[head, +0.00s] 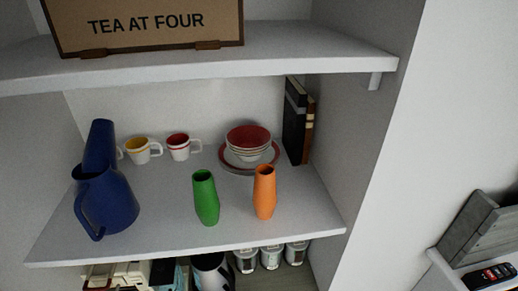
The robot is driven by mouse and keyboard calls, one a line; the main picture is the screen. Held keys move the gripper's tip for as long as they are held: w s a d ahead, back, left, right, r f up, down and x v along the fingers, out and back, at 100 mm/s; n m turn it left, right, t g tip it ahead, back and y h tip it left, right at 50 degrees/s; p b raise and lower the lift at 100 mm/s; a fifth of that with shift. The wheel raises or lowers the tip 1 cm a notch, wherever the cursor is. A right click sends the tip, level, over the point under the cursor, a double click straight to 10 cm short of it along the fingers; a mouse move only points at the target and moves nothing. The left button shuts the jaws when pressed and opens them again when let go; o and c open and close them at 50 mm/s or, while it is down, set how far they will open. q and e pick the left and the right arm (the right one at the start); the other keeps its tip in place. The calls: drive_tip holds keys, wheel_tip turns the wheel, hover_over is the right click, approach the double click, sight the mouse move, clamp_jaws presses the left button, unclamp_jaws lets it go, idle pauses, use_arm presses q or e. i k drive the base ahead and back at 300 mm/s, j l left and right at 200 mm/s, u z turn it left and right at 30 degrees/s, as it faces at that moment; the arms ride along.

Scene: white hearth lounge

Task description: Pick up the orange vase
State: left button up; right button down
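The orange vase (264,193) stands upright on the middle white shelf (160,239), near its front edge and right of centre. A green vase (206,198) of similar shape stands upright just to its left, with a small gap between them. Neither of my grippers shows in the head view, and nothing is touching the orange vase.
Behind the orange vase are stacked bowls on a red-rimmed plate (235,168) and dark upright books (295,121). Two cups, yellow (137,151) and red (179,148), stand at the back. A blue pitcher (107,203) is left. An upper shelf (300,58) overhangs.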

sight(264, 193)
drive_tip(key=i+l+u, duration=0.1)
drive_tip(key=u, duration=0.35)
drive_tip(key=l+u, duration=0.25)
drive_tip(key=u, duration=0.15)
drive_tip(key=l+u, duration=0.25)
drive_tip(key=u, duration=0.2)
